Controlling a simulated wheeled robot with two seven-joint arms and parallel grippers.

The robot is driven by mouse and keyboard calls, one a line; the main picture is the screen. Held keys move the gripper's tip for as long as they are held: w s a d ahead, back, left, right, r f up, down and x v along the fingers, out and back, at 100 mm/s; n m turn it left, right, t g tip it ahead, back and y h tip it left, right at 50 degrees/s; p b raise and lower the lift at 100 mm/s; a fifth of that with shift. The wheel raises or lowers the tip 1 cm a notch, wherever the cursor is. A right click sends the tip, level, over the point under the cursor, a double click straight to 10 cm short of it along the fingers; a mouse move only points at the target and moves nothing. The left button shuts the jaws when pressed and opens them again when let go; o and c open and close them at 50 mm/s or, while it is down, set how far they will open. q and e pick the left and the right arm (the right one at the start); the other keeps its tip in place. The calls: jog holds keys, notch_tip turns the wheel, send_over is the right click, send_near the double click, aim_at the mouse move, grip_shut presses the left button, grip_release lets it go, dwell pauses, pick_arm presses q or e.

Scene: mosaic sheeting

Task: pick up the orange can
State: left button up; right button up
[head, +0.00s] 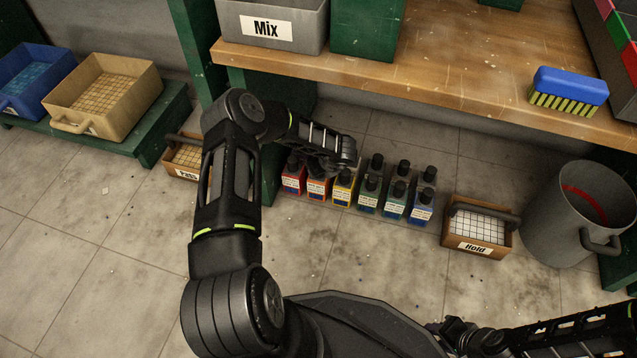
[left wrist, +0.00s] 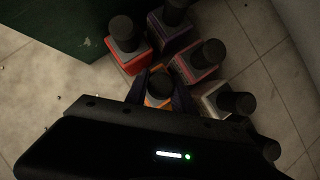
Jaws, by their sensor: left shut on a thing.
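The orange can (head: 317,186) has a black cap and a pale label. It stands in the front row on the floor under the workbench, between a red can (head: 292,181) and a yellow can (head: 343,190). My left gripper (head: 322,168) reaches down over it from above. In the left wrist view the two fingers of my left gripper (left wrist: 160,90) are on either side of the orange can (left wrist: 158,87), shut on it.
Several other capped cans stand close around, including a green can (head: 368,197) and a blue can (head: 421,212). The workbench (head: 470,75) overhangs behind. A "Hold" crate (head: 477,245) and a grey bucket (head: 560,225) stand to the right.

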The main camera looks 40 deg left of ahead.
pick_arm(q)
grip_shut()
dwell(0.8)
